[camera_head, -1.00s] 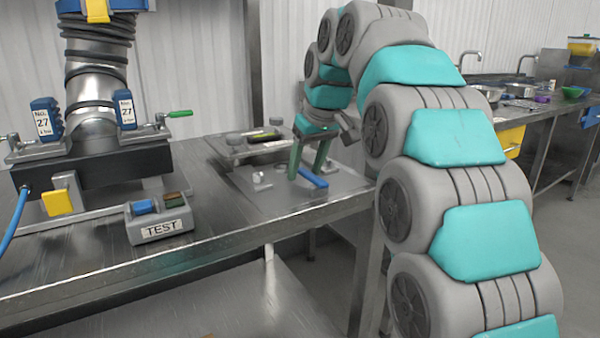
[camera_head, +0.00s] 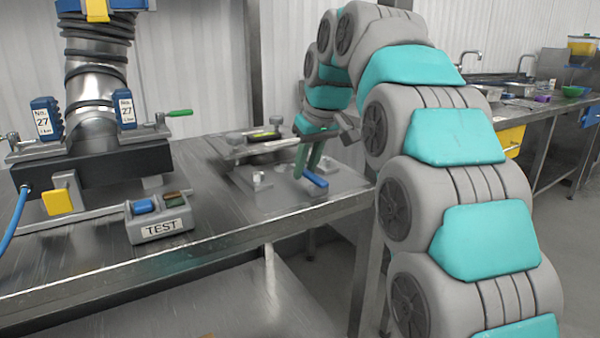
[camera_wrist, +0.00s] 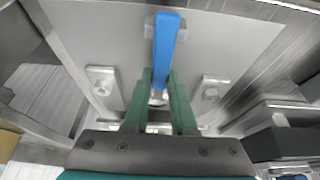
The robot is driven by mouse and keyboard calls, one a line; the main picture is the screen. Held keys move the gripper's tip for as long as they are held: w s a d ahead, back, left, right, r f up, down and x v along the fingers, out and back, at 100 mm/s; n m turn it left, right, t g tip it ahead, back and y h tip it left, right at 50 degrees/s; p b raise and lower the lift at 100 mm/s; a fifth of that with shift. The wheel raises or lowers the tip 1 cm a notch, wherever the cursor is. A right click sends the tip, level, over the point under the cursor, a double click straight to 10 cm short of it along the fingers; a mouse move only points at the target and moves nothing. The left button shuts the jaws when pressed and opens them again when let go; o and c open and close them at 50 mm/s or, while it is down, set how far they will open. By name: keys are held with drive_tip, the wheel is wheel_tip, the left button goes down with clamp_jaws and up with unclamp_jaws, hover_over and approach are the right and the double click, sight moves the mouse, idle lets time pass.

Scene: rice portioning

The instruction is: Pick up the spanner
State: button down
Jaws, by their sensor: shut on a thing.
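The spanner (camera_wrist: 165,45) has a blue handle end and a pale metal shank in the wrist view. Its blue end (camera_head: 314,179) also shows in the head view, low over the right part of the steel bench. My gripper (camera_wrist: 160,80) has its two green fingers closed in on either side of the spanner's shank, and the blue end sticks out beyond the fingertips. In the head view my gripper (camera_head: 307,172) points down at the spanner. The spanner's far end is hidden between the fingers and the palm. I cannot tell whether it touches the plate.
A flat metal plate (camera_wrist: 225,40) with clamp brackets and bolts (camera_wrist: 210,93) lies around the spanner. A machine with a ribbed duct (camera_head: 97,65) and a grey TEST box (camera_head: 160,218) stand to the left. The bench's front edge (camera_head: 200,249) is clear.

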sight(306, 170)
drive_tip(key=shift+r, duration=0.2)
idle(0.4)
drive_tip(key=shift+r, duration=1.55)
